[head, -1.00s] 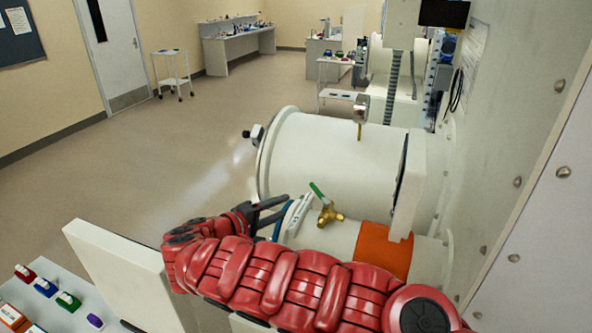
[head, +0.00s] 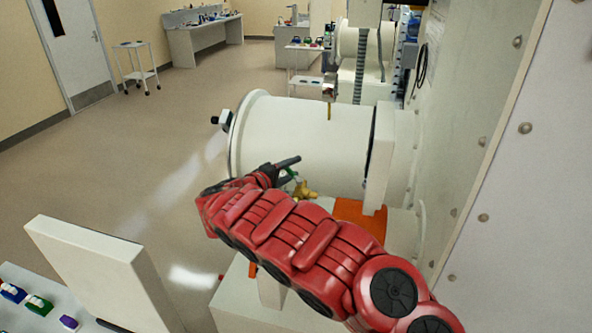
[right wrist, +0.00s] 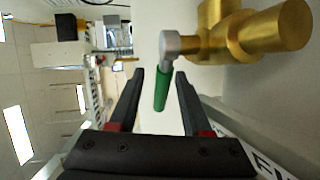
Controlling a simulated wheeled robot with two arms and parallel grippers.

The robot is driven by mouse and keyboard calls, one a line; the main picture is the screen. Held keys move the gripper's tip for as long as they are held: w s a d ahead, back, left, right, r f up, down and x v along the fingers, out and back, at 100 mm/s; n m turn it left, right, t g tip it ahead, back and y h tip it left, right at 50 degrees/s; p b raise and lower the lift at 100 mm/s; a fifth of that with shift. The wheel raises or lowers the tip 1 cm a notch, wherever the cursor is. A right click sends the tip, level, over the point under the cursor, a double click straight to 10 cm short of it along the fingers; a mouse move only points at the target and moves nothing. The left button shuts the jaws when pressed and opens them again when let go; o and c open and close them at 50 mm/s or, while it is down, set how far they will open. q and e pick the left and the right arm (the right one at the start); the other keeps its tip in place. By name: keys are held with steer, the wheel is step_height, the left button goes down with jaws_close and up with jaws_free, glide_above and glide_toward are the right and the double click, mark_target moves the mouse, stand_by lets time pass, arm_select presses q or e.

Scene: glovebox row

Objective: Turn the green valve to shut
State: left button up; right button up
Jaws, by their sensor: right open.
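The green valve handle (right wrist: 162,88) shows in the right wrist view, joined by a grey nut to a brass valve body (right wrist: 245,38). My right gripper (right wrist: 158,82) is open, with one finger on each side of the handle. A gap shows between the handle and each finger. My right gripper (head: 290,165) also shows in the head view at the end of the red arm. My left gripper is not in view.
A large white cylinder (head: 300,135) lies just behind the valve. An orange band (head: 360,215) is to the right of the valve. A riveted wall (head: 490,180) bounds the right side. A white panel (head: 90,262) stands at the lower left. Open floor (head: 130,150) lies to the left.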

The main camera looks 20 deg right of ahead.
steer(key=shift+b+x, duration=0.3)
steer(key=shift+x, duration=0.8)
steer(key=shift+a, duration=0.1)
steer(key=shift+c, duration=0.2)
steer(key=shift+w, duration=0.1)
jaws_close()
steer(key=shift+f, duration=0.1)
steer(key=shift+f, duration=0.15)
